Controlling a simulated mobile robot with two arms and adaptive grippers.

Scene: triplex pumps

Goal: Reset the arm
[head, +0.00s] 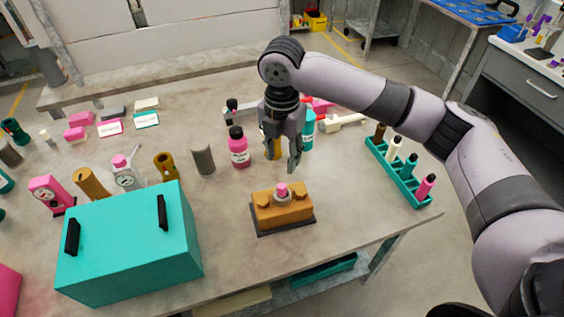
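My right arm reaches in from the right edge and bends down over the middle of the bench. My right gripper (285,160) points down with its fingers apart and looks empty. It hangs above and behind an orange-brown block (268,215) with a pink knob (282,189) on a dark base, apart from it. An ochre bottle (273,150) shows behind the fingers, partly hidden by them. My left gripper is not in view.
A large teal box (125,255) with black handles stands front left. A pink bottle (238,148) and grey cylinder (202,160) stand left of the gripper. A teal rack (405,183) of bottles stands right. The bench (345,215) is clear between block and rack.

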